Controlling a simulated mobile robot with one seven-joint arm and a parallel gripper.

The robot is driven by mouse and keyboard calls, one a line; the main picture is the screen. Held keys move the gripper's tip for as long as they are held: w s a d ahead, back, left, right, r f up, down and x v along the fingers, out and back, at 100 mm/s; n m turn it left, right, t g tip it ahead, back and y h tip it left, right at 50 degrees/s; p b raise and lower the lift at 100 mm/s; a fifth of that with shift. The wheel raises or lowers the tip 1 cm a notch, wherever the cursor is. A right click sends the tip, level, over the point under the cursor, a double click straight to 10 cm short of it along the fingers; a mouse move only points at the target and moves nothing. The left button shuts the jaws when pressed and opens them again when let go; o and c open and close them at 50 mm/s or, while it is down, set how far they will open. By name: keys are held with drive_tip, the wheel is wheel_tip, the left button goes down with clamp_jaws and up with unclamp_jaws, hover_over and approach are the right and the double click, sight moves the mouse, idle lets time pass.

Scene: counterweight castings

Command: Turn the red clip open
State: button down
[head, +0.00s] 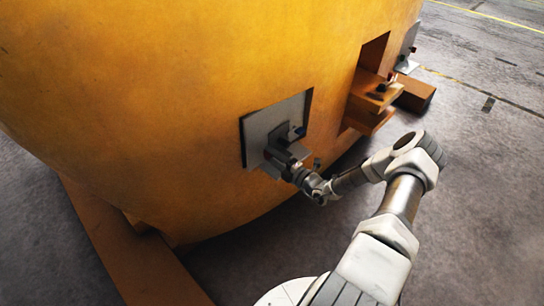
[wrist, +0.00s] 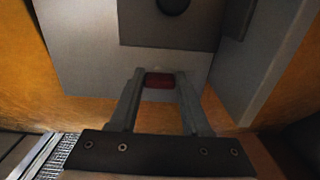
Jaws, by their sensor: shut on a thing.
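The red clip (wrist: 160,80) shows in the wrist view as a small dark red block between the tips of my two fingers. My gripper (wrist: 159,76) is shut on it, one finger on each side.
The large orange casting (head: 170,90) fills the left and middle. To the right, an orange ledge (head: 368,98) with small parts on it juts out, and another grey plate (head: 409,45) stands beyond. The grey floor (head: 480,180) at right is clear.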

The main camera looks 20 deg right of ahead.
drive_tip(key=shift+c, duration=1.8)
unclamp_jaws()
drive_tip(key=shift+s, duration=0.15)
drive_tip(key=p+v, duration=0.2)
drive_tip(key=v, duration=1.5)
drive_tip(key=shift+r, duration=0.15)
